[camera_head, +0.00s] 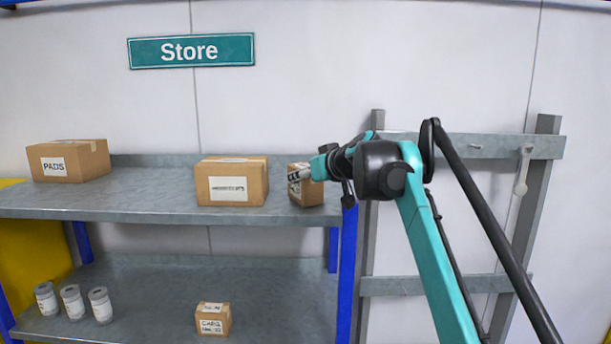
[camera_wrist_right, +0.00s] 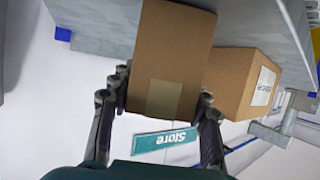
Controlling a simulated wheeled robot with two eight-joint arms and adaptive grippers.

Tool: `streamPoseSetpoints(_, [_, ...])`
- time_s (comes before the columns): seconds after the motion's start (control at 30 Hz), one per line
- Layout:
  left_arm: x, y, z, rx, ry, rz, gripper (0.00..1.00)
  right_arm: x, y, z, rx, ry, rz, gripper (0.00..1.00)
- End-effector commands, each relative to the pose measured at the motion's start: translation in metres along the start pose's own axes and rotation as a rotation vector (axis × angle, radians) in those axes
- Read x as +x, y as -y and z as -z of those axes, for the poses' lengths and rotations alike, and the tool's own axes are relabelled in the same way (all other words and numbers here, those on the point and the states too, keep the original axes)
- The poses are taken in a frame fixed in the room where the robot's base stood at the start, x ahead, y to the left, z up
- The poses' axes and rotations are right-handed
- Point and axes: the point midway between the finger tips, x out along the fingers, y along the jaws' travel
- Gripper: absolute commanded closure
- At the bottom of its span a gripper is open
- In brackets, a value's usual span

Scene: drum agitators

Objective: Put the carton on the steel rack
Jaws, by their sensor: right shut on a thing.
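The small brown carton (camera_head: 306,191) is at the right end of the grey steel rack's upper shelf (camera_head: 130,204). My right gripper (camera_head: 301,174) is shut on the carton from its right side. In the right wrist view the carton (camera_wrist_right: 172,55) sits between the two fingers (camera_wrist_right: 160,98), with a tape strip facing me. I cannot tell whether its base touches the shelf or hangs just above it. My left gripper is not in view.
A wider labelled carton (camera_head: 231,182) stands just left of the held one, and a PADS carton (camera_head: 69,160) at the far left. The lower shelf (camera_head: 150,292) holds white tubs (camera_head: 73,303) and a small carton (camera_head: 213,319). Clear shelf lies between the upper cartons.

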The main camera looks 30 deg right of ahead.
Motion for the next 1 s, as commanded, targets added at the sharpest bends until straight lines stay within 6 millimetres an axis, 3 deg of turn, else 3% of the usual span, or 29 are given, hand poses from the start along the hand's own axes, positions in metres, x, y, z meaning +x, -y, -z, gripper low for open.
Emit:
streamPoseSetpoints(0.13, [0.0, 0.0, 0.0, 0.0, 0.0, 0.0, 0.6, 0.0, 0.0, 0.0, 0.0, 0.0, 0.0, 0.88])
streamPoseSetpoints(0.17, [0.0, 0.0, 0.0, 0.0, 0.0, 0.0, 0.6, 0.0, 0.0, 0.0, 0.0, 0.0, 0.0, 0.51])
streamPoseSetpoints(0.23, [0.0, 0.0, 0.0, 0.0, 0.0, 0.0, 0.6, 0.0, 0.0, 0.0, 0.0, 0.0, 0.0, 0.32])
streamPoseSetpoints(0.27, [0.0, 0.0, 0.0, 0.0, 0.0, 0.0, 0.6, 0.0, 0.0, 0.0, 0.0, 0.0, 0.0, 0.29])
streamPoseSetpoints(0.67, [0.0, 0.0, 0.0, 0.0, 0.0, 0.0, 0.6, -0.008, -0.001, 0.0, 0.001, 0.0, -0.001, 0.29])
streamPoseSetpoints(1.0, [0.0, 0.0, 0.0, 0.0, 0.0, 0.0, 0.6, -0.076, -0.001, 0.0, 0.001, 0.0, -0.003, 0.29])
